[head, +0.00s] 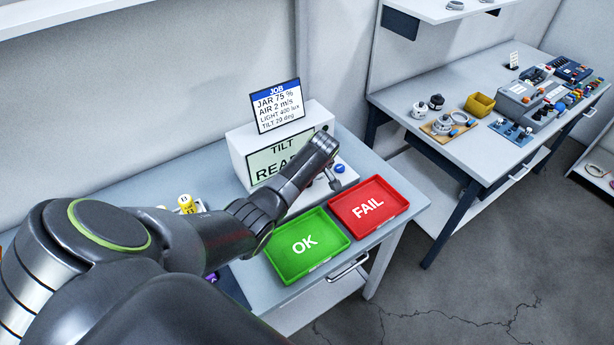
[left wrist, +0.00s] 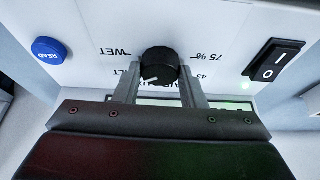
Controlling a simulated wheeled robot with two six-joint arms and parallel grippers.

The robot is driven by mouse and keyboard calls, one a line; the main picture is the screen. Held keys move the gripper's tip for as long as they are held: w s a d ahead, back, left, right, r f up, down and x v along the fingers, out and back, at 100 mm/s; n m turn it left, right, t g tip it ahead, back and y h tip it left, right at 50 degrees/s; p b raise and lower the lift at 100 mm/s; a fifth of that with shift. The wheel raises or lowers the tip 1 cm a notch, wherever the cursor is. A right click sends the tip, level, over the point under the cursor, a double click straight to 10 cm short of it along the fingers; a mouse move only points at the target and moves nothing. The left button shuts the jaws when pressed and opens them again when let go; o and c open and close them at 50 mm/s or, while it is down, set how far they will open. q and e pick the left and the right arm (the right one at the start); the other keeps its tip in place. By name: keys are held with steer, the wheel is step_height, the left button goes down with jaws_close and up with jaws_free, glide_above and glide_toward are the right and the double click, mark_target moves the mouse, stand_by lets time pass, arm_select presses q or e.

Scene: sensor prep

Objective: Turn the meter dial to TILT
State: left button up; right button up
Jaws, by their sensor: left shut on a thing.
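The meter (head: 241,160) is a white box on the grey bench in the head view. Its screen (head: 262,163) reads TILT, with a line starting REA below; my arm covers the rest. The black dial (left wrist: 160,64) is in the left wrist view, where the picture is upside down. A pale mark shows on its lower left edge; printed labels around it are partly hidden. My left gripper (left wrist: 160,84) is shut on the dial, one finger on each side. In the head view my left gripper (head: 333,181) is at the meter's front. My right gripper is not in view.
A job card (head: 277,106) stands above the meter. The blue READ button (left wrist: 50,51) and black rocker switch (left wrist: 277,61) flank the dial. A green OK tray (head: 316,267) and red FAIL tray (head: 391,217) lie in front. A second bench (head: 400,95) with equipment stands right.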

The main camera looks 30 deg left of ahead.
arm_select(q)
steer(key=o, duration=1)
steer(key=b+v, duration=0.1)
steer(key=v, duration=1.6)
steer(key=shift+r, duration=0.3)
steer(key=shift+f, duration=0.1)
